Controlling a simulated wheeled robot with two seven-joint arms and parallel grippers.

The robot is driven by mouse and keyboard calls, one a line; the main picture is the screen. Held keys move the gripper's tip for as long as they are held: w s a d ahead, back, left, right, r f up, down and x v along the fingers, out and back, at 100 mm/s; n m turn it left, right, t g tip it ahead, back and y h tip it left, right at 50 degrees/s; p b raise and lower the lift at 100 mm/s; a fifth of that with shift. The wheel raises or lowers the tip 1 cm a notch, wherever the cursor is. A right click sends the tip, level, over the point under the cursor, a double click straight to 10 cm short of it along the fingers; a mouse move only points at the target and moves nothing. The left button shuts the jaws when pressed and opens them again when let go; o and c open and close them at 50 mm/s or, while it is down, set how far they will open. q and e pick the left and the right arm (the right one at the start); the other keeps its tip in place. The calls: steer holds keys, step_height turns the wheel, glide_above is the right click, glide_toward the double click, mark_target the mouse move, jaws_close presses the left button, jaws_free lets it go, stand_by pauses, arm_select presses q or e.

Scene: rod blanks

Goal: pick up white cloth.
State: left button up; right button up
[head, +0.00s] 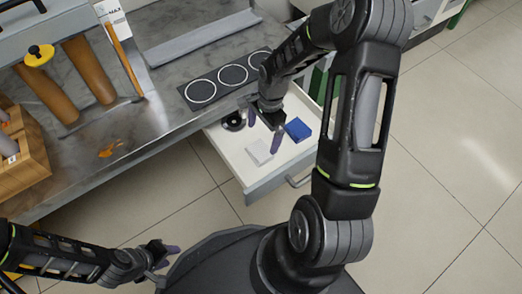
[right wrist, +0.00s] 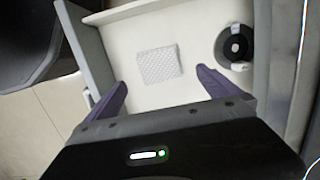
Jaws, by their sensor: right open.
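The white cloth (head: 259,152) lies flat as a small folded square in the open drawer (head: 222,150). In the right wrist view the cloth (right wrist: 160,65) shows a fine textured pattern and lies ahead of the fingers. My right gripper (head: 264,130) is open and empty above the drawer, with its purple fingers apart; the fingers also show in the right wrist view (right wrist: 162,95). The cloth is not between the fingertips in contact. My left gripper (head: 169,257) is low at the left, away from the drawer; I cannot tell its opening.
A blue block (head: 298,130) and a black round item (head: 233,121) share the drawer with the cloth. The grey counter (head: 180,118) above holds a dark mat (head: 203,91) with white rings. The drawer walls rise around the cloth. Tiled floor lies free at the right.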

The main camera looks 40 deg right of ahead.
mark_target(260, 150)
steer(key=shift+a+f+b, duration=0.25)
steer(key=shift+f+b, duration=0.2)
steer(key=shift+f, duration=0.85)
steer(key=f+b, duration=0.2)
steer(key=f, duration=0.2)
steer(key=shift+a+f+b, duration=0.25)
steer(key=shift+b, duration=0.15)
steer(key=shift+f, duration=0.35)
steer(key=shift+a, duration=0.1)
steer(key=shift+c, duration=0.2)
steer(key=c, duration=1.3)
steer(key=shift+o, duration=0.2)
